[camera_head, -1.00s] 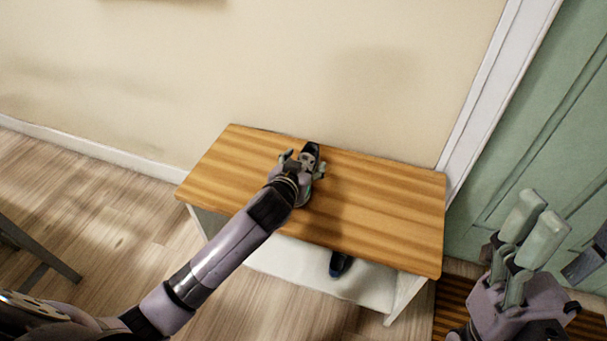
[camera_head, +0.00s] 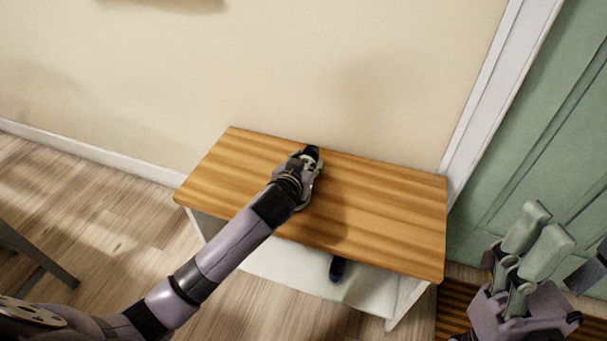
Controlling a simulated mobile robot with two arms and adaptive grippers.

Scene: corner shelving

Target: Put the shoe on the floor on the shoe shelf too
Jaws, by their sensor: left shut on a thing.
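The shoe shelf (camera_head: 390,205) is a low unit with a striped wooden top and white lower part, standing against the wall. My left gripper (camera_head: 303,166) is over the middle of its top, shut on a shoe (camera_head: 313,151). Only the dark far end and a little of the grey side of this shoe show; my gripper hides the rest. I cannot tell whether it touches the top. A dark blue shoe (camera_head: 338,268) sticks out on the white lower board, partly hidden under the top. My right gripper (camera_head: 538,232) is empty at the lower right, by the door.
A green door (camera_head: 560,130) with a white frame is at the right, with a brown striped mat (camera_head: 455,318) before it. A dark furniture leg (camera_head: 38,258) stands at the far left. The shelf top is bare on both sides of my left gripper.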

